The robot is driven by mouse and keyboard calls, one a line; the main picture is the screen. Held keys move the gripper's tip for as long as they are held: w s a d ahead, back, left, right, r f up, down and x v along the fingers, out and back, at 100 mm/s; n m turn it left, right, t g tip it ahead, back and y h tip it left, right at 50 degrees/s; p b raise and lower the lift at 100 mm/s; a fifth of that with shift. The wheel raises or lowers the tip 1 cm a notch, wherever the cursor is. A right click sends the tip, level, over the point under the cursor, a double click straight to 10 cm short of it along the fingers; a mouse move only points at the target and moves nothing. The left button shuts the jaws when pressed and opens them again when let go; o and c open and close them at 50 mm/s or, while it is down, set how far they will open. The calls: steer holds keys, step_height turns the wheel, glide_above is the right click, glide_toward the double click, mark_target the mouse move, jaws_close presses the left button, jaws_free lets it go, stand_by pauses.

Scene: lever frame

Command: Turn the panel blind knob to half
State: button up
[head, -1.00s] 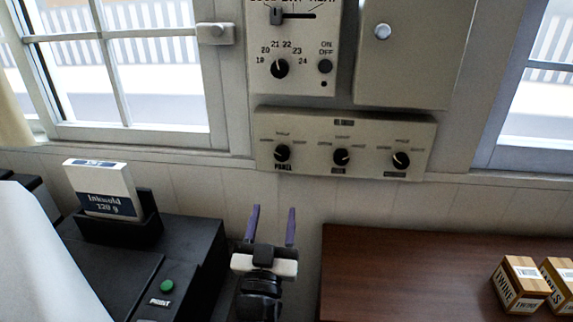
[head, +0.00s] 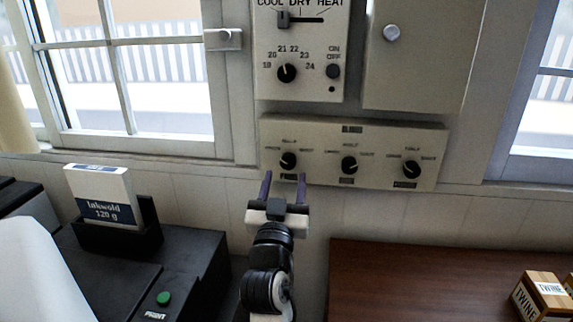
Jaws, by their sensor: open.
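The blinds panel (head: 320,172) is a pale wall plate with three black knobs in a row under small labels. Its left knob (head: 288,161) carries a label beneath it that is partly hidden by my gripper and too blurred to read surely. The middle knob (head: 349,165) and the right knob (head: 411,169) show fully. Each has a light pointer mark; exact settings are hard to read. My gripper (head: 284,180) is open and empty, its two purple fingers pointing up just below the left knob in the picture. I cannot tell how far it is from the panel.
A climate panel (head: 303,50) with a slider, dial and button sits above, beside a closed cabinet (head: 425,50). A black printer (head: 150,270) stands lower left with an Inkwold box (head: 104,195). A brown table (head: 420,280) with twine boxes (head: 543,297) is lower right.

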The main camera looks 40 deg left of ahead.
mark_target(287, 166)
steer(key=shift+p+x, duration=0.4)
steer(key=shift+x, duration=1.35)
steer(key=c, duration=1)
